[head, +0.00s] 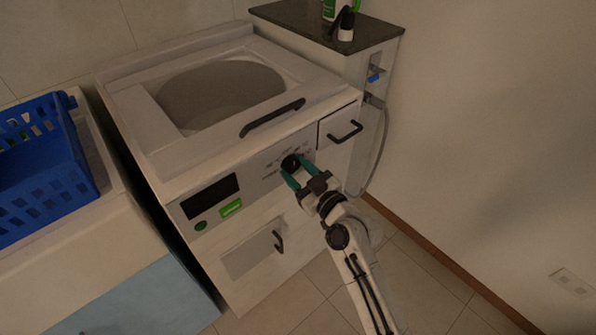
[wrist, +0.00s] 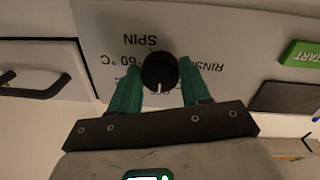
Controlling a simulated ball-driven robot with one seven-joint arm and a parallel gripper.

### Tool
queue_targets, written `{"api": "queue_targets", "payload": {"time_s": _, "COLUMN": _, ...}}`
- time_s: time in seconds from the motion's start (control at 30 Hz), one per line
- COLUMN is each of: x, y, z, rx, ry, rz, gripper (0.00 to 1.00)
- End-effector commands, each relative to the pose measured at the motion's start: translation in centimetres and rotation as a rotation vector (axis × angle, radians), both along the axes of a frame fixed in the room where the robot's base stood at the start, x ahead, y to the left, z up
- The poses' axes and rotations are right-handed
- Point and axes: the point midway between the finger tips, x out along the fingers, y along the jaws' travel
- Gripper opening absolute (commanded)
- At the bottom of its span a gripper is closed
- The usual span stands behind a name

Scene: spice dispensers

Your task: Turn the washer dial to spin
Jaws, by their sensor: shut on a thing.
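The washer (head: 165,150) stands with its control panel facing me. Its round black dial (head: 290,161) is on the panel, and it also shows in the wrist view (wrist: 160,70). My gripper (head: 297,168) has its two green fingers on either side of the dial, shut on it. In the wrist view the panel is upside down: the SPIN label (wrist: 138,40) lies above the dial, 60 °C to the left, RINSE to the right. The dial's white mark (wrist: 158,88) is at its lower edge there, on the side away from SPIN. The fingers hide part of the panel.
A green START button (head: 232,207) and dark display (head: 209,196) are left of the dial. A drawer handle (head: 345,131) is close on its right. The lid handle (head: 272,118) juts out above. A blue basket (head: 45,165) sits at far left. Floor at lower right is clear.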

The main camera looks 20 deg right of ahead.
Motion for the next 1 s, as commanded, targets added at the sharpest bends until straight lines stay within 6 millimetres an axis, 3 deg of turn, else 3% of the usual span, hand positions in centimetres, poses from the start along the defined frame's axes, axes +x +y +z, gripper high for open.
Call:
{"api": "queue_targets", "payload": {"time_s": 0.23, "x": -0.01, "y": 0.0, "z": -0.01, "rx": 0.0, "ry": 0.0, "rz": 0.0, "gripper": 0.17}}
{"api": "queue_targets", "payload": {"time_s": 0.63, "x": -0.04, "y": 0.06, "z": 0.06, "rx": 0.073, "ry": 0.024, "rz": 0.0, "gripper": 0.16}}
{"api": "queue_targets", "payload": {"time_s": 1.0, "x": -0.08, "y": 0.15, "z": 0.17, "rx": 0.356, "ry": 0.117, "rz": -0.001, "gripper": 0.16}}
